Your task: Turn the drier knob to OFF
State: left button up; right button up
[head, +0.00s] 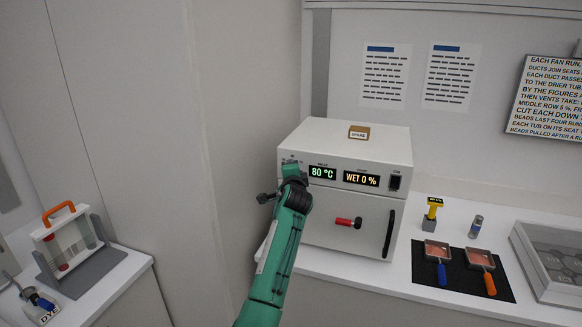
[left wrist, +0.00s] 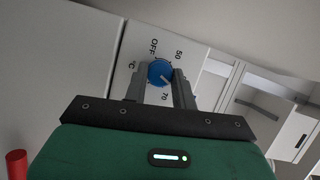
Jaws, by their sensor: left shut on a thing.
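The white drier (head: 393,143) stands on the counter in the middle of the head view. Its panel shows a green 80 °C display (head: 322,173) and an amber WET 0 % display (head: 361,179). The blue round drier knob (left wrist: 160,71) shows in the left wrist view, with OFF, 50 and 70 printed around it. Its pale pointer line slants to the lower right, toward the 70 side; the exact setting is hard to tell. My left gripper (head: 291,167) is at the panel's left end, its fingers shut on the knob, which it hides in the head view. My right gripper is not in view.
A red-handled latch (head: 348,222) sticks out of the drier door. A small brown SPARE box (head: 359,132) sits on top. To the right, a black mat (head: 424,271) bears two scoops; a yellow-topped gauge (head: 433,209) stands behind. An orange-handled rack (head: 68,243) stands far left.

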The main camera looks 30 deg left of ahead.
pick_arm(q)
jog(key=n+h+p, duration=0.1)
jog(key=n+h, duration=0.3)
jog(key=n, duration=0.3)
jog(key=a+n+t+h+p, duration=0.1)
jog(key=n+h, duration=0.3)
jog(key=n, duration=0.3)
jog(key=n+h+p, duration=0.1)
jog(key=n+h, duration=0.3)
jog(key=n, duration=0.3)
jog(key=shift+s+a+f+t+p, duration=0.15)
jog(key=shift+t+p, duration=0.2)
jog(key=shift+t, duration=0.05)
dwell(0.4)
dwell(0.5)
jog(key=o, duration=1)
